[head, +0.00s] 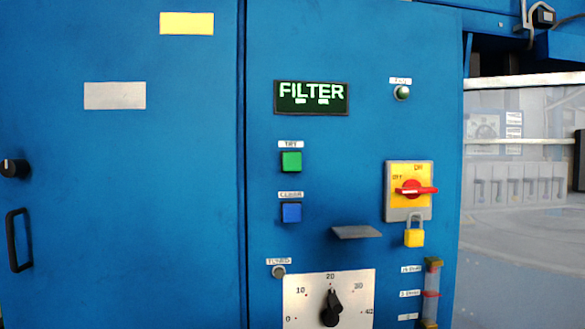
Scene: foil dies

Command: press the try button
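The try button (291,163) is a green square button on the blue cabinet front in the head view, under a small white label (291,144) reading TRY. It sits below the dark display (311,98) that reads FILTER in light green letters. A blue square button (291,212) is just under it, with its own small label that seems to read CLEAR. Nothing covers the green button. Neither of my grippers shows in the head view.
A red rotary switch (413,190) on a yellow plate, a yellow padlock (414,237) and a small grey ledge (357,232) are to the right. A dial (331,305) is below. A black door handle (18,240) is at left. The panel around the button is clear.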

